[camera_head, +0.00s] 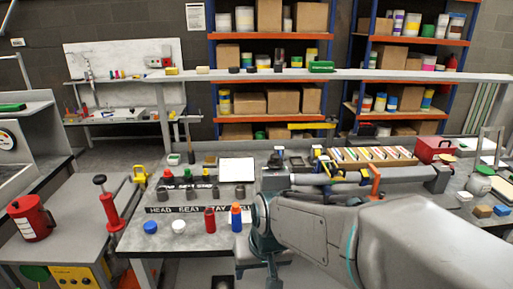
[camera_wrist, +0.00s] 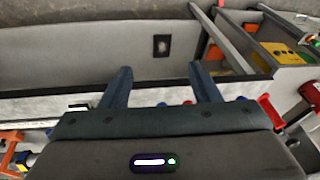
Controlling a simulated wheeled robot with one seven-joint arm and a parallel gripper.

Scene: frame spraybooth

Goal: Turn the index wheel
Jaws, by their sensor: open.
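I cannot pick out an index wheel for certain in either view. A round white face with a dark rim (camera_head: 7,139) shows on the grey unit at the far left edge of the head view; whether it is the wheel I cannot tell. My gripper (camera_wrist: 160,85) shows in the wrist view with its two fingers apart and nothing between them. Beyond the fingers is a plain grey surface with a small dark plate (camera_wrist: 161,46). In the head view my arm crosses the right half of the bench, and its fingertips cannot be made out.
A red canister (camera_head: 31,218) and a red pump-like tool (camera_head: 107,203) stand on the left table. Shelves with boxes (camera_head: 279,101) stand behind.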

